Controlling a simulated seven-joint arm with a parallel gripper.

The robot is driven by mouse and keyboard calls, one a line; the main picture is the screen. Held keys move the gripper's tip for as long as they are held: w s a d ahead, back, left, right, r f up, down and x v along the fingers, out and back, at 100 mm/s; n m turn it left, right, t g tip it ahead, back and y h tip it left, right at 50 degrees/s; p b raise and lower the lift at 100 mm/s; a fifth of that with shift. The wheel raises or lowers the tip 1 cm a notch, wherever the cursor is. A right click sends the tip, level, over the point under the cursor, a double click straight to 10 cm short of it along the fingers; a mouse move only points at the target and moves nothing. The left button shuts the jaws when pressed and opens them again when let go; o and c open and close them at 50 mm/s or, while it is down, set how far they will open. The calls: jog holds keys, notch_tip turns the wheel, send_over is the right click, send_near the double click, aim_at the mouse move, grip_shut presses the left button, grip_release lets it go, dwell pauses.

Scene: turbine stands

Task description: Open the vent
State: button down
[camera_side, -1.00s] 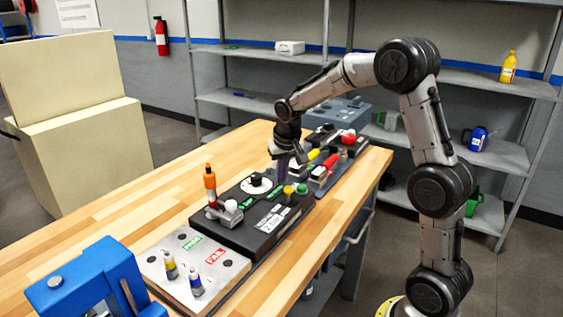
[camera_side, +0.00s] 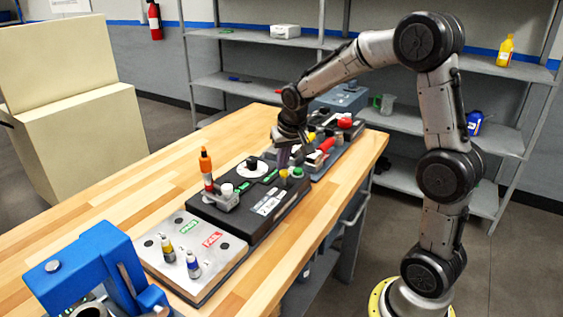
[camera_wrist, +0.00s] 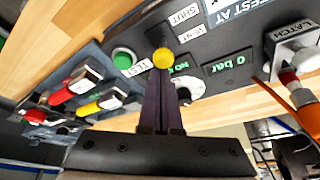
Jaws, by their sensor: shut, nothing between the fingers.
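A black panel (camera_side: 231,214) lies on the wooden bench. It carries a small yellow knob (camera_side: 284,173) beside a green button (camera_side: 298,172). In the wrist view the yellow knob (camera_wrist: 163,57) has the labels VENT (camera_wrist: 200,35) and SHUT (camera_wrist: 183,14) near it, and the green button (camera_wrist: 122,58) is to its left. My gripper (camera_side: 283,160) points down over the panel just by the yellow knob. In the wrist view its fingers (camera_wrist: 160,78) are together and empty, with their tips close to the yellow knob. I cannot tell whether they touch it.
A white dial (camera_side: 251,164) with a black knob and an orange-handled latch (camera_side: 207,170) are on the same panel. Red (camera_side: 325,147) and yellow handles stand on the unit behind.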

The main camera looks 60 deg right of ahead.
jog(key=shift+s+t, duration=0.4)
jog(key=shift+t, duration=0.1)
jog(key=shift+s+t, duration=0.35)
jog(key=shift+t, duration=0.25)
jog(key=shift+s, duration=0.4)
jog(key=shift+w, duration=0.15)
jog(key=shift+w+f, duration=0.2)
jog(key=shift+w, duration=0.5)
jog(key=shift+w+d, duration=0.1)
